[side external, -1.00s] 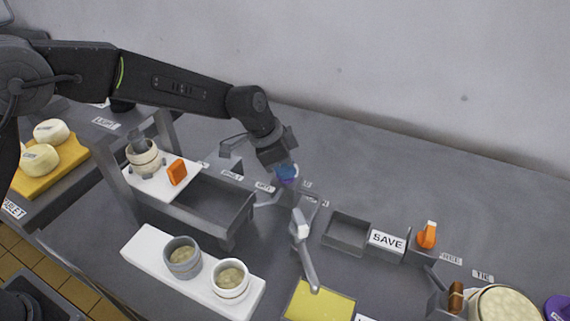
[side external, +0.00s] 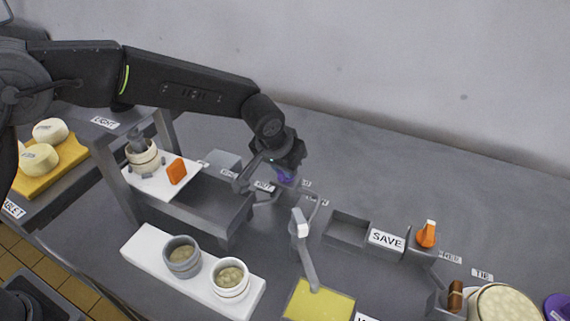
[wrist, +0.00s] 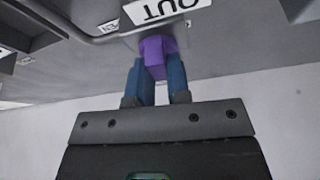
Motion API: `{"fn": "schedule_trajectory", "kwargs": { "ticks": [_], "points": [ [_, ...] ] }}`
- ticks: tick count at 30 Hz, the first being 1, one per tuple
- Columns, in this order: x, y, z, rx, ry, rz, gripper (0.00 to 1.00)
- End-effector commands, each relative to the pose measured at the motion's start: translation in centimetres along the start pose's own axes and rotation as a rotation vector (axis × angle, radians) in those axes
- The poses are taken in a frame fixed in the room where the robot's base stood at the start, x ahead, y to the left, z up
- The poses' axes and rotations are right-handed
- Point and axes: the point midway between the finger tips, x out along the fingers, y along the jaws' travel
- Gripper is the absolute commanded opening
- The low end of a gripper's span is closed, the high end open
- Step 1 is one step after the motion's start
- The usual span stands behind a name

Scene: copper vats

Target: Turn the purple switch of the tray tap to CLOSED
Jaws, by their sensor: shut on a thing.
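The purple switch (wrist: 155,52) stands in the wrist view between the two blue fingertips of my gripper (wrist: 157,82), which is shut on it. In the side external view the switch (side external: 285,177) shows as a small purple patch below my gripper (side external: 279,168), partly hidden by it. A label reading OUT (wrist: 165,10) lies just beyond the switch in the wrist view, upside down. No CLOSED mark can be read, so I cannot tell which setting the switch points to.
A grey lever with a white top (side external: 300,224) stands right of the switch. An empty grey tray (side external: 350,229) and a SAVE label (side external: 387,240) lie farther right, with an orange switch (side external: 427,235). A white board (side external: 135,244) holds two cups at the front.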

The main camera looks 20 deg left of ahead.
Motion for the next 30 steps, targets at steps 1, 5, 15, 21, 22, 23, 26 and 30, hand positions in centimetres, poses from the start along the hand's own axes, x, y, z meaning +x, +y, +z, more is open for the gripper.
{"fn": "schedule_trajectory", "kwargs": {
  "ticks": [1,5,15,21,22,23,26,30],
  "points": [
    [0.03,0.04,0.04,-0.022,-0.002,-0.01,0.0],
    [0.03,0.03,0.02,-0.075,-0.002,-0.032,0.0],
    [0.06,0.04,0.07,-0.132,-0.003,-0.054,0.0],
    [0.07,0.04,0.08,-0.136,-0.004,-0.055,0.0],
    [0.07,0.04,0.08,-0.137,-0.004,-0.055,0.0],
    [0.07,0.04,0.08,-0.137,-0.004,-0.054,0.0],
    [0.07,0.04,0.09,-0.137,-0.005,-0.054,0.18],
    [0.07,0.03,0.09,-0.136,-0.004,-0.055,0.31]
  ]
}}
